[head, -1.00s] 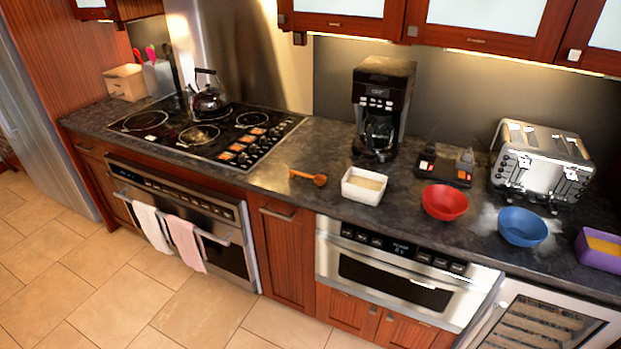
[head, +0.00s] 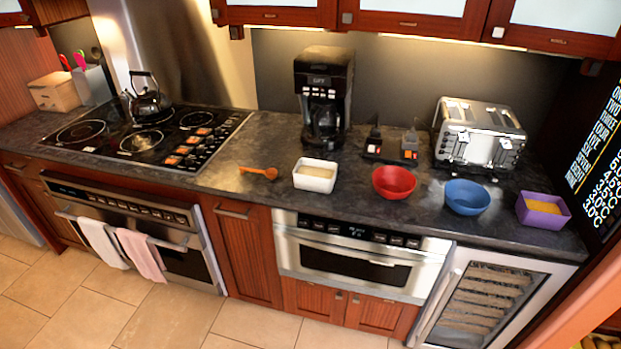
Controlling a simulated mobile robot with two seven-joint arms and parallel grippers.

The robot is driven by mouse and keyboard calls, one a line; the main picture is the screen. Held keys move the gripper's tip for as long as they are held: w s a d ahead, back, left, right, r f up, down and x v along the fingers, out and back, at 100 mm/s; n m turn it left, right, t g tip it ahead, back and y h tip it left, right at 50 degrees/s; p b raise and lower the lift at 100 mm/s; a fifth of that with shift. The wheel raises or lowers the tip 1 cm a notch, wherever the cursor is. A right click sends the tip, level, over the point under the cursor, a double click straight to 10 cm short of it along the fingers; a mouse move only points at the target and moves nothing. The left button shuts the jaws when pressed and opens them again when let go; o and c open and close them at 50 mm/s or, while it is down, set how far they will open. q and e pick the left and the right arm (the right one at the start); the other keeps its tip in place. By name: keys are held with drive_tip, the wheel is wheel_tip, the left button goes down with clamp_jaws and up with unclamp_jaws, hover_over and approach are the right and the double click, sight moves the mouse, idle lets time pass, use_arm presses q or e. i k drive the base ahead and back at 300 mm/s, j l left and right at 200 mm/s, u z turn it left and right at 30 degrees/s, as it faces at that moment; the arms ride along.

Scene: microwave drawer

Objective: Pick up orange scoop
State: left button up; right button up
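An orange scoop (head: 259,172) lies on the dark stone counter, between the cooktop and a white container. Its rounded end is at the right and its handle points left. Nothing touches it that I can see. Neither of my grippers shows in the head view.
A white container (head: 316,175) stands just right of the scoop, then a red bowl (head: 394,183), a blue bowl (head: 466,197) and a purple container (head: 543,210). A coffee maker (head: 323,95) and a toaster (head: 478,135) stand behind. The cooktop (head: 150,137) lies left. Open floor (head: 150,310) is in front.

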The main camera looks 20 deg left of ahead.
sight(270, 173)
drive_tip(key=i+j+z, duration=0.15)
drive_tip(key=j, duration=0.25)
drive_tip(key=j+z, duration=0.2)
drive_tip(key=j, duration=0.15)
drive_tip(key=i+j+z, duration=0.15)
drive_tip(key=j, duration=0.25)
